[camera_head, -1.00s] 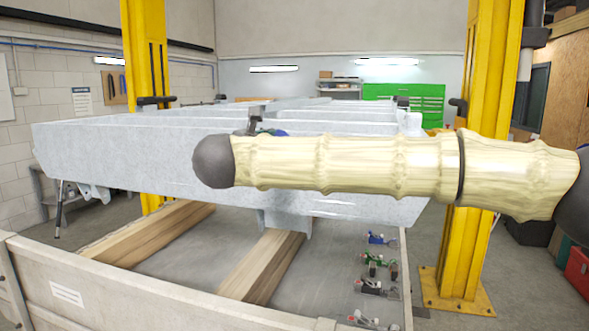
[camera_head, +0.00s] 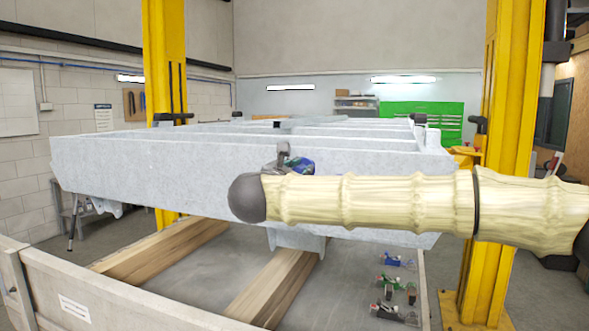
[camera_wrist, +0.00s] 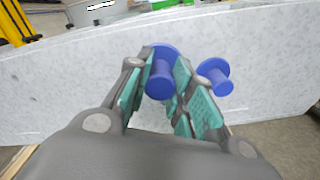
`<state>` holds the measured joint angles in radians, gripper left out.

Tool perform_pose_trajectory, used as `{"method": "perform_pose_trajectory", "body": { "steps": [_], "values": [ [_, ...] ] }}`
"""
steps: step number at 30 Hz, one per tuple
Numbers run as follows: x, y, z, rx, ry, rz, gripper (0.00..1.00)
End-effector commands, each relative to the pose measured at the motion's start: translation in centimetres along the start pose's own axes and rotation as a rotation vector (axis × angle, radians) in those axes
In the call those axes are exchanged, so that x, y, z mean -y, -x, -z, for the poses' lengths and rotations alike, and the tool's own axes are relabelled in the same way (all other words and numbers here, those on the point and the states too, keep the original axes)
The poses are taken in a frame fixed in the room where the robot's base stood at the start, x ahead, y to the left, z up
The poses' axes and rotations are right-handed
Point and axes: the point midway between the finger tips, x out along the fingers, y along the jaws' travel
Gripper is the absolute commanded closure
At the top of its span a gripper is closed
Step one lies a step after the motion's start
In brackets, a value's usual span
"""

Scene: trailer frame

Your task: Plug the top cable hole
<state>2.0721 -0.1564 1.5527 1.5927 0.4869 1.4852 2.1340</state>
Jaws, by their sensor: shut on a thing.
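The grey galvanised trailer frame (camera_head: 150,168) rests raised in the middle of the head view. Its flat beam face (camera_wrist: 55,80) fills the background of the wrist view. My gripper (camera_wrist: 168,92), with teal finger pads, is shut on a blue plug (camera_wrist: 160,78) with a round flange facing the beam. A second blue plug (camera_wrist: 220,82) sits at the beam just right of my fingers. No open hole shows; the held plug and fingers cover the beam there. I cannot tell whether the held plug touches or enters the beam. In the head view my gripper (camera_head: 293,162) is partly hidden behind my arm.
Yellow lift posts (camera_head: 165,60) (camera_head: 490,150) stand on both sides. Wooden beams (camera_head: 262,275) lie below the frame, beside several small coloured parts (camera_head: 390,283). A pale low wall (camera_head: 130,300) runs along the front. A green cabinet (camera_head: 425,112) stands at the back.

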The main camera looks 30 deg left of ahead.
Motion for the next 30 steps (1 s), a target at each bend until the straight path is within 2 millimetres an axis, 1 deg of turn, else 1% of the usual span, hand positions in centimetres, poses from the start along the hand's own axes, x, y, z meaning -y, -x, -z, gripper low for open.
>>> {"method": "perform_pose_trajectory", "body": {
  "steps": [3, 6, 30],
  "values": [
    [-0.14, -0.70, -0.09, -0.001, 0.000, -0.001, 1.00],
    [-0.19, -0.94, 0.03, -0.001, -0.001, -0.003, 1.00],
    [-0.10, -0.96, 0.15, -0.001, 0.000, -0.003, 1.00]
  ]
}}
